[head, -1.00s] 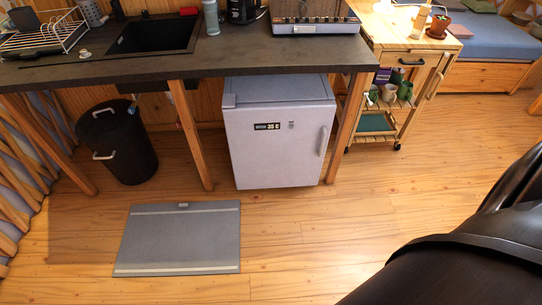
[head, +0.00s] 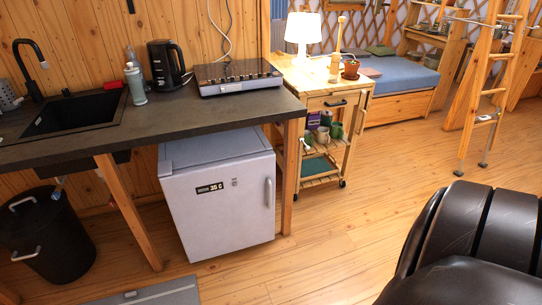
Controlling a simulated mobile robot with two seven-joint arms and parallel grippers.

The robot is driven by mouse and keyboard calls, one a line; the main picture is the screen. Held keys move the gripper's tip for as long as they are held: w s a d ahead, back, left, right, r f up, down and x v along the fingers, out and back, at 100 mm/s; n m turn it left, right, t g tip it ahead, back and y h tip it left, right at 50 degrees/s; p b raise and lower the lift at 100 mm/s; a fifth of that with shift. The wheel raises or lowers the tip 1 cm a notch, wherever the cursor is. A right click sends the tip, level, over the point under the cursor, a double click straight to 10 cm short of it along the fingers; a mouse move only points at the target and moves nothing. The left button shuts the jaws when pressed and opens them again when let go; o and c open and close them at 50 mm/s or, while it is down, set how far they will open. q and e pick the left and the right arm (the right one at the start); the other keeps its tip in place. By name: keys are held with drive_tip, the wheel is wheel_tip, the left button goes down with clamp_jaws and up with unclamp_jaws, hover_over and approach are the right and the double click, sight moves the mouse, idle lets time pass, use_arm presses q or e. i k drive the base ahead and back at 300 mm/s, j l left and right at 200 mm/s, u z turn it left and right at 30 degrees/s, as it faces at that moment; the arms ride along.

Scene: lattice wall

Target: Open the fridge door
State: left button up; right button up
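The small grey-white fridge (head: 222,205) stands on the wooden floor under the dark countertop. Its front door is shut, with a dark temperature label (head: 210,188) on it. A light vertical handle (head: 269,193) is near the door's right edge. Neither of my grippers is in view.
Countertop legs stand left (head: 128,212) and right (head: 289,175) of the fridge. A wooden trolley (head: 331,102) is to its right, a black bin (head: 45,238) to its left. A grey mat (head: 150,293) lies in front.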

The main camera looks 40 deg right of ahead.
sight(212, 217)
drive_tip(key=i+l+z, duration=0.15)
drive_tip(key=z, duration=0.25)
drive_tip(key=i+l+z, duration=0.1)
drive_tip(key=i+z, duration=0.15)
drive_tip(key=z, duration=0.2)
drive_tip(key=i+z, duration=0.2)
drive_tip(key=z, duration=0.2)
